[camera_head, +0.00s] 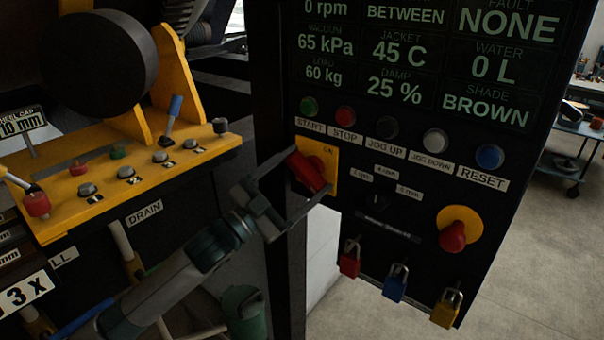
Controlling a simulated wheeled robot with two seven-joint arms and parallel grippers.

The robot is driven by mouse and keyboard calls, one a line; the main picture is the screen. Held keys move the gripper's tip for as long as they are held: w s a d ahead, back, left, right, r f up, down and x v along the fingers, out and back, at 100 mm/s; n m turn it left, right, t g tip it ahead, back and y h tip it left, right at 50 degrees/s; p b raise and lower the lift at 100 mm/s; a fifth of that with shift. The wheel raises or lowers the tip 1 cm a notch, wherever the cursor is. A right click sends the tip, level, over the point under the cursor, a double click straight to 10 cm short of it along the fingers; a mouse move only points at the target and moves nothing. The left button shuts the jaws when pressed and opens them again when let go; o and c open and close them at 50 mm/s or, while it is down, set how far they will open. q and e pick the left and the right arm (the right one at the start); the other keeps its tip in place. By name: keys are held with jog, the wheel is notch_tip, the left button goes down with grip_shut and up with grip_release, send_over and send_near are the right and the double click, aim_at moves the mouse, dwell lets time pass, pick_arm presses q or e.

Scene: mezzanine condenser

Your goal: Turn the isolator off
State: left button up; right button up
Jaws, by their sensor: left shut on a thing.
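The isolator (309,172) is a red rotary handle on a yellow plate, on the left side of the dark control panel (345,225). An "ON" mark shows near the top right of the plate. The red handle lies tilted, from upper left to lower right. My left gripper (304,184) comes in from the lower left and is shut on the red handle, one finger above it and one below. The fingers hide part of the handle and plate edge. My right gripper is not in view.
A red emergency knob (453,236) sits lower right. Red (350,259), blue (395,285) and yellow padlocks (446,308) hang below. A yellow machine deck (120,185) stands left.

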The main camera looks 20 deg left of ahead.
pick_arm(q)
jog(key=shift+m+g+h, duration=0.3)
jog(key=shift+m+g, duration=0.2)
jog(key=shift+m, duration=1.1)
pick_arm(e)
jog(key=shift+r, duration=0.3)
pick_arm(q)
jog(key=o, duration=1)
jog(key=shift+o, duration=0.2)
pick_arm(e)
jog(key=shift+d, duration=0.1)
pick_arm(q)
jog(key=shift+s+a+f, duration=0.25)
jog(key=shift+s+a, duration=0.05)
jog(key=shift+s, duration=0.1)
jog(key=b+v, duration=0.7)
jog(key=v, duration=0.9)
jog(key=shift+a+r, duration=0.15)
jog(key=shift+a, duration=0.05)
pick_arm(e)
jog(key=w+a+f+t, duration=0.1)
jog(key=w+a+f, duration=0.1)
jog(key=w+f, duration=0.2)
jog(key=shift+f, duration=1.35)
